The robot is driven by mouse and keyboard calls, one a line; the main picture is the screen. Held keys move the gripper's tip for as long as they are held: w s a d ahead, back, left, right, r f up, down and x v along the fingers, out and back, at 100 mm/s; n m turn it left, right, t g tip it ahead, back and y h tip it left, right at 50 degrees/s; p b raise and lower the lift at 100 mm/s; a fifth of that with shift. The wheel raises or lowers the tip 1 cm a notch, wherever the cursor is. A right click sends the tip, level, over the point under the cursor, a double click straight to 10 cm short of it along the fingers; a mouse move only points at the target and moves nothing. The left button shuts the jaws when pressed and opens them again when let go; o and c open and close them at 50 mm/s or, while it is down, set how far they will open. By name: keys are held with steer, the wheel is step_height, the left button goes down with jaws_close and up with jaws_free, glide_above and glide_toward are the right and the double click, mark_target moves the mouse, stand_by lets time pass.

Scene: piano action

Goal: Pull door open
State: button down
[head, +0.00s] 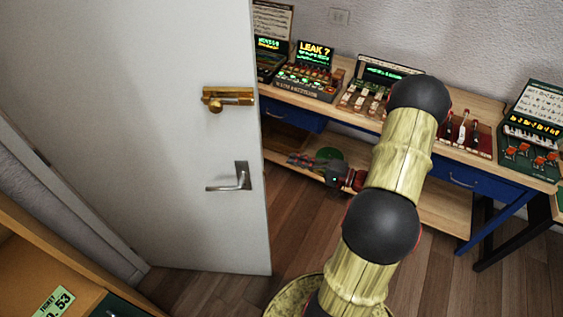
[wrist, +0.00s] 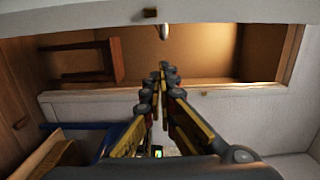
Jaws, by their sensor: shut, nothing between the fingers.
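The white door (head: 140,130) fills the left of the head view and stands ajar, its free edge near the middle. It carries a brass bolt (head: 229,97) and, lower down, a silver lever handle (head: 232,178). My gripper (head: 293,160) is just right of the door's free edge, between the bolt and handle in height, and looks apart from the door. In the wrist view my gripper (wrist: 162,75) is shut and empty. A pale band across the top there looks like the door (wrist: 220,10), with a brass piece (wrist: 150,12) and a rounded metal end (wrist: 164,31).
A wooden workbench (head: 445,218) with a blue drawer (head: 471,178) and several electronic panels runs along the wall behind my arm. An orange-brown cabinet (head: 30,265) stands at the lower left. Wooden floor (head: 200,288) shows below the door.

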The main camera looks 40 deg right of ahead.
steer(key=w+a+b, duration=0.1)
steer(key=w+a, duration=0.4)
steer(key=a, duration=0.2)
steer(key=shift+w, duration=0.3)
